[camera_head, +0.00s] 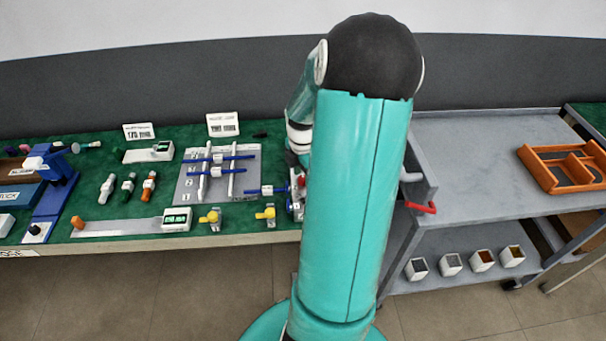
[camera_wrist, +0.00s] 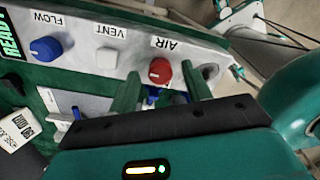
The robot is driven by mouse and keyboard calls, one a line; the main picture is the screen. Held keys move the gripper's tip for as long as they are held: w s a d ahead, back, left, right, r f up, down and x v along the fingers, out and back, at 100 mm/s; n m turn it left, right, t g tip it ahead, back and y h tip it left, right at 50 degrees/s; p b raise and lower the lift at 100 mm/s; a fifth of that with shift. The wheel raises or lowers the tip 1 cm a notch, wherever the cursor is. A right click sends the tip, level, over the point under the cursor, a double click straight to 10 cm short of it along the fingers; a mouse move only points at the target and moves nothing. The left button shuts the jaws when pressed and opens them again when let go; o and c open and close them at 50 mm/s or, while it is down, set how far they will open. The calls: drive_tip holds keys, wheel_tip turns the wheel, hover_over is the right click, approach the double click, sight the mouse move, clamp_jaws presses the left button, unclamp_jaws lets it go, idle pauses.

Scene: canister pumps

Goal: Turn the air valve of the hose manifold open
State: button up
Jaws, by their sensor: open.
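In the wrist view, the hose manifold's pale panel (camera_wrist: 75,45) carries a red knob labelled AIR (camera_wrist: 160,71), a white square VENT button (camera_wrist: 107,57) and a blue FLOW knob (camera_wrist: 46,48). My gripper (camera_wrist: 160,76) is open, with its two green fingers pointing at the panel. The red air valve knob appears between the fingertips, one on each side; I see no clear contact and cannot tell the depth gap. In the head view, my arm hides most of the manifold (camera_head: 298,205) and my gripper.
A green display (camera_wrist: 10,40) sits at the panel's left end. A grey cart (camera_head: 470,150) with an orange tray (camera_head: 568,168) stands at right.

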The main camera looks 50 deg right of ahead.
drive_tip(key=shift+f, duration=0.2)
drive_tip(key=c, duration=1)
